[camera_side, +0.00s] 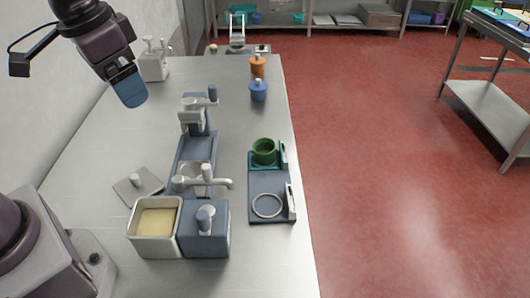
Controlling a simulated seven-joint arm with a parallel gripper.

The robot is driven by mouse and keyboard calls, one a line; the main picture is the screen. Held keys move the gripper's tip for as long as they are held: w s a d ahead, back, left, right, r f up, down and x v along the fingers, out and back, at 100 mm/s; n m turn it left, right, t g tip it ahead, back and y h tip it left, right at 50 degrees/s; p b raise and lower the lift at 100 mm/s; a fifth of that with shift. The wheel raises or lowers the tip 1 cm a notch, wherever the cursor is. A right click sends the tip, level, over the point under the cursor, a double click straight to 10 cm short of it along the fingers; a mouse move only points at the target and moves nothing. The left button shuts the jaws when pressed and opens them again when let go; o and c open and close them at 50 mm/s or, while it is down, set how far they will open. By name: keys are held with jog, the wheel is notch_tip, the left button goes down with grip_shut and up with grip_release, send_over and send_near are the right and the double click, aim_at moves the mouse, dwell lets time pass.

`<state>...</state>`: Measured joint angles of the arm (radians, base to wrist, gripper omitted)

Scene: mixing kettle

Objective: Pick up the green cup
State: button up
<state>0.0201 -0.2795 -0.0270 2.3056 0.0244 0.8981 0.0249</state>
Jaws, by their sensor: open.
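The green cup (264,151) stands upright in the far part of a small blue-grey stand near the right edge of the steel table. Its open top faces up. My gripper (130,88) is in the upper left, high above the table and well away from the cup. Its fingers look like a blue block from this angle, and nothing shows between them. The stand (266,185) has an empty metal ring in its near part.
A blue-grey device with a tap (205,182) stands left of the cup. Nearer are a square tub of pale yellow material (157,222) and a blue box with a knob (206,232). A flat lid (138,186) lies left. Blue (258,91) and orange (257,67) containers stand behind the cup.

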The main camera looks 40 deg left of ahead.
jog(key=w+d+f+m+g, duration=0.25)
jog(key=w+f, duration=0.45)
jog(key=w, duration=0.5)
jog(key=m+t, duration=0.1)
jog(key=m, duration=0.8)
send_over(265, 148)
jog(key=s+d, duration=0.3)
jog(key=s, duration=0.1)
notch_tip(265, 148, down, 10)
jog(key=r, duration=0.1)
jog(key=f, duration=0.4)
jog(key=w+f, duration=0.1)
jog(key=f, duration=0.3)
jog(key=w+a+f, duration=0.1)
jog(key=f, duration=0.4)
jog(key=shift+r, duration=0.1)
jog(key=c, duration=1.1)
